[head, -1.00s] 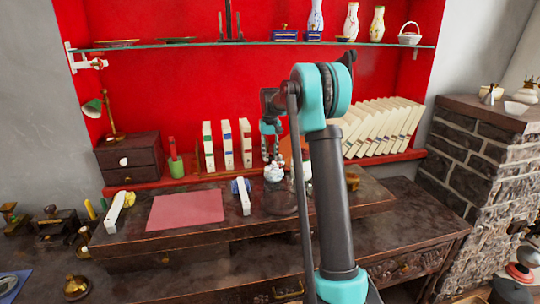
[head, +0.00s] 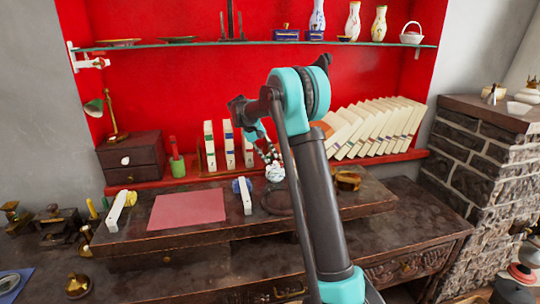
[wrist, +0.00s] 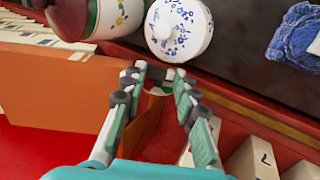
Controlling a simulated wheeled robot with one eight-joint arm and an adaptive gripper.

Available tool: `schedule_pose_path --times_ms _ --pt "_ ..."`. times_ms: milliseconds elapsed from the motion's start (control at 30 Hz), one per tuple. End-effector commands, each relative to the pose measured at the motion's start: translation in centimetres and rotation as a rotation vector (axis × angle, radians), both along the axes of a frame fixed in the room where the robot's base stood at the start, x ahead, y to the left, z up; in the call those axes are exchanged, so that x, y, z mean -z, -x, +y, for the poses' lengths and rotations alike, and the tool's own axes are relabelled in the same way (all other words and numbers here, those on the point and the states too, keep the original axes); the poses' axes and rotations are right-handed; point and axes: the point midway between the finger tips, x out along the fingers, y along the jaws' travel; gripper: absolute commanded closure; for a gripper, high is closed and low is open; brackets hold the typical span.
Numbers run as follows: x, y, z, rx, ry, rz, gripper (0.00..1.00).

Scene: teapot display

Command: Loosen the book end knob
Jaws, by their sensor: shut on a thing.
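An orange-brown upright panel, apparently the book end (wrist: 60,90), fills the left of the wrist view. A small, brownish round part that looks like its knob (wrist: 156,91) sits between the fingertips, partly hidden by them. My gripper (wrist: 162,84) is closed on this part, with a finger on either side. In the head view my gripper (head: 269,153) slants down in front of the red back wall, left of my arm. A bit of orange book end (head: 322,128) shows right of my arm there; the knob cannot be made out in that view.
A blue-and-white lidded pot (wrist: 180,28) and a flowered jar (wrist: 112,16) stand just beyond the fingertips. White books (head: 228,145) stand left of the gripper; a leaning row (head: 375,128) is at right. A glass shelf (head: 260,44) runs above.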

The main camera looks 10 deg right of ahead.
Motion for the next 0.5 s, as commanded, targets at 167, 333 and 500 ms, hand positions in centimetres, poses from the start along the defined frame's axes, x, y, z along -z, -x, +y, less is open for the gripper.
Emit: schedule_pose_path --times_ms 167,333,500 --pt "0.3 -0.01 0.52 -0.003 0.152 -0.015 1.0" --pt "0.51 -0.01 0.74 -0.002 0.273 -0.026 1.0" --pt "0.67 0.01 0.83 0.0 0.36 -0.034 1.0"
